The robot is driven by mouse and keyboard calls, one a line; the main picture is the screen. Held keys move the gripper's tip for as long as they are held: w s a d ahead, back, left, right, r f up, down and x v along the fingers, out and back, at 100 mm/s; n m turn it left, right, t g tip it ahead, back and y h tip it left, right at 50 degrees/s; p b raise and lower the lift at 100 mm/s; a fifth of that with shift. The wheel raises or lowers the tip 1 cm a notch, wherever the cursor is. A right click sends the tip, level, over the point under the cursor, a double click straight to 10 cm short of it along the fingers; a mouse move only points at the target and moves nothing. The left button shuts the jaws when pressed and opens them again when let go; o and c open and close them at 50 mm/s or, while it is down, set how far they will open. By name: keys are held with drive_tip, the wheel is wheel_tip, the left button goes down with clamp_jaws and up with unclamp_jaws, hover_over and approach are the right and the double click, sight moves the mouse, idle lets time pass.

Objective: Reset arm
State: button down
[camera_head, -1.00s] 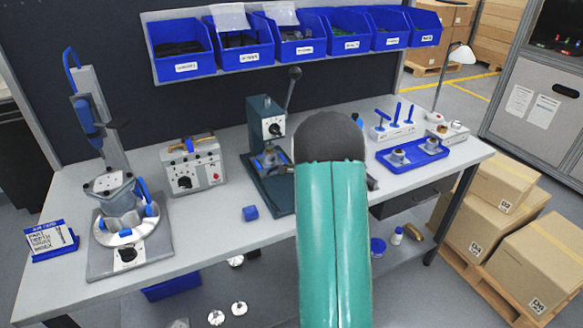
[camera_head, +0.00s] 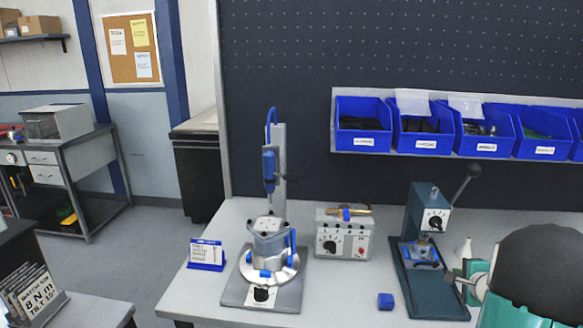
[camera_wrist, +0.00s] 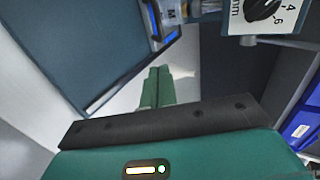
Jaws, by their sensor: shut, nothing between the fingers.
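My gripper (camera_wrist: 157,72) shows in the wrist view as two green fingers side by side, touching, with nothing between them. A small metal part (camera_head: 424,250) sits in the press. I cannot tell whether the fingers touch the press.
A machined housing (camera_head: 270,240) stands on a fixture at the bench's left, under a blue driver (camera_head: 269,168). Blue bins (camera_head: 364,125) hang above. The bench's front middle is clear.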

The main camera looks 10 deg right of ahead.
drive_tip(key=s+a+r+n+g+y, duration=0.1)
drive_tip(key=a+r+n+y, duration=0.4)
drive_tip(key=a, duration=0.9)
drive_tip(key=s+a+r+n+g+y, duration=0.15)
drive_tip(key=a+r+n, duration=0.45)
drive_tip(key=a, duration=0.8)
drive_tip(key=s+a+r+n+g, duration=0.25)
drive_tip(key=s+a+n, duration=0.35)
drive_tip(key=s+a, duration=0.5)
drive_tip(key=s+a+n+g+h, duration=0.1)
drive_tip(key=s+n+h, duration=0.2)
drive_tip(key=s, duration=0.6)
drive_tip(key=shift+s+a+n, duration=0.15)
drive_tip(key=shift+a+n, duration=0.1)
drive_tip(key=shift+n, duration=0.25)
drive_tip(key=c, duration=2.1)
unclamp_jaws()
